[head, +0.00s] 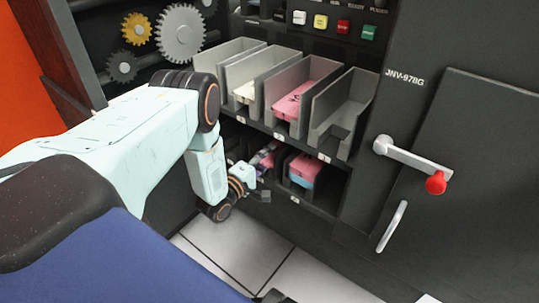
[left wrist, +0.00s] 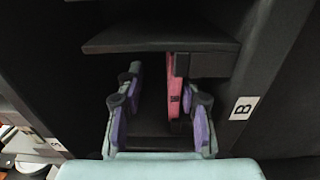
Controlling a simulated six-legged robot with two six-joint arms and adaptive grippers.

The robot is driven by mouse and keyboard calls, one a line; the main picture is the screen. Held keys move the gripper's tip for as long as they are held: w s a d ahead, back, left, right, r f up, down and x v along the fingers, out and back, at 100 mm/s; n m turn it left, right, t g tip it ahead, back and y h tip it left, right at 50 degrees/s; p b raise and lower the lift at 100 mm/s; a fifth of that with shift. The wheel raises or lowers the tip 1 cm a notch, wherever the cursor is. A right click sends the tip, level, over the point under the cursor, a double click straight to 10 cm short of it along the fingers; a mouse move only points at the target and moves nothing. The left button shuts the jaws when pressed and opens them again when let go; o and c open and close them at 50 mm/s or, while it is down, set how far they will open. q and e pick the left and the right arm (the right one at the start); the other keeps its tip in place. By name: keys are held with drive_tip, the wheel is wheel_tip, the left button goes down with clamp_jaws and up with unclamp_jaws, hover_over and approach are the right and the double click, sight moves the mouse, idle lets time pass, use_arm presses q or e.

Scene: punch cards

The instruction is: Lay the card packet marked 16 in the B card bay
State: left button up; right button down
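A pink card packet (left wrist: 180,82) shows in the left wrist view inside a dark bay. It has a small dark mark too small to read. The same view shows a B label (left wrist: 241,107) on the frame to the right of the bay. My left gripper (left wrist: 160,100) is open, one purple-padded finger on each side. The packet lies close to the right finger, and a wide gap separates it from the left finger. In the head view, my left gripper (head: 259,166) reaches into the lower left bay, where the pink packet (head: 268,148) partly shows. My right gripper is not in view.
The lower right bay holds a pink and blue stack (head: 302,170). Above stand several grey trays (head: 340,112), some holding cards. A dark shelf edge (left wrist: 160,35) overhangs the fingers. A lever with a red knob (head: 436,183) is on the right. The tiled floor (head: 235,250) is clear.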

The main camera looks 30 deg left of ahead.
use_arm(q)
drive_tip(key=s, duration=1.1)
drive_tip(key=shift+a, duration=0.4)
drive_tip(key=shift+f, duration=0.1)
